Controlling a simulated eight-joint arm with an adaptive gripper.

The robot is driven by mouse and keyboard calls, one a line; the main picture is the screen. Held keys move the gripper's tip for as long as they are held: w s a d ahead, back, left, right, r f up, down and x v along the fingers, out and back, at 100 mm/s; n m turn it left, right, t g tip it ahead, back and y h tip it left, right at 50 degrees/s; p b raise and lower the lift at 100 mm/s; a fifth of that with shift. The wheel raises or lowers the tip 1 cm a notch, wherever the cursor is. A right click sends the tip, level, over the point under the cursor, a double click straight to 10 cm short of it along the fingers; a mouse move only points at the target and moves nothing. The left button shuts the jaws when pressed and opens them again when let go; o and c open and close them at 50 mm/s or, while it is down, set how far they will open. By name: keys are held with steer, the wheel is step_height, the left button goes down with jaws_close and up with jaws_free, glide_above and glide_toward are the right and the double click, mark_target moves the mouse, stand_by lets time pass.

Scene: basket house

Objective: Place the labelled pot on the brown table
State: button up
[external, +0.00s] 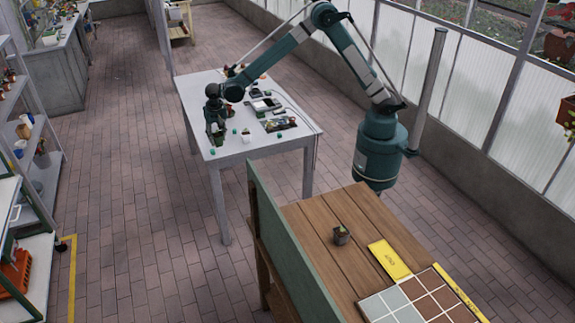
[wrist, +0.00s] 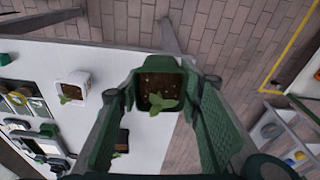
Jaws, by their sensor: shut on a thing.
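My gripper (external: 216,130) is at the front left of the white table (external: 272,144). In the wrist view its two green fingers (wrist: 168,82) are shut on a dark green pot (wrist: 146,82) with soil and a small leafy plant. Whether that pot touches the tabletop is unclear. No label can be read on it. A white pot (wrist: 74,84) with a seedling stands beside it, and it also shows in the external view (external: 246,137).
The brown table also carries a yellow sign (external: 390,260) and a tile panel (external: 415,300). A green upright panel (external: 285,240) runs along its left edge. Trays and devices (external: 265,103) crowd the white table. Shelves (external: 30,150) stand at the left.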

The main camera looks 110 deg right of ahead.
steer(key=s+a+n, duration=0.5)
steer(key=a, duration=2.1)
steer(key=s+a+n+t+y, duration=0.1)
steer(key=s+a+n, duration=0.4)
steer(key=a, duration=2.1)
steer(key=s+a+n, duration=0.5)
steer(key=a+n, duration=0.1)
steer(key=a, duration=2)
steer(key=shift+s+a+r+n+t+y+p, duration=0.2)
steer(key=shift+s+n+t+y+p, duration=0.1)
steer(key=shift+n+y+p, duration=0.15)
steer(key=shift+f, duration=0.15)
steer(key=shift+f, duration=3)
steer(key=shift+f+b, duration=0.4)
steer(key=shift+f, duration=1.45)
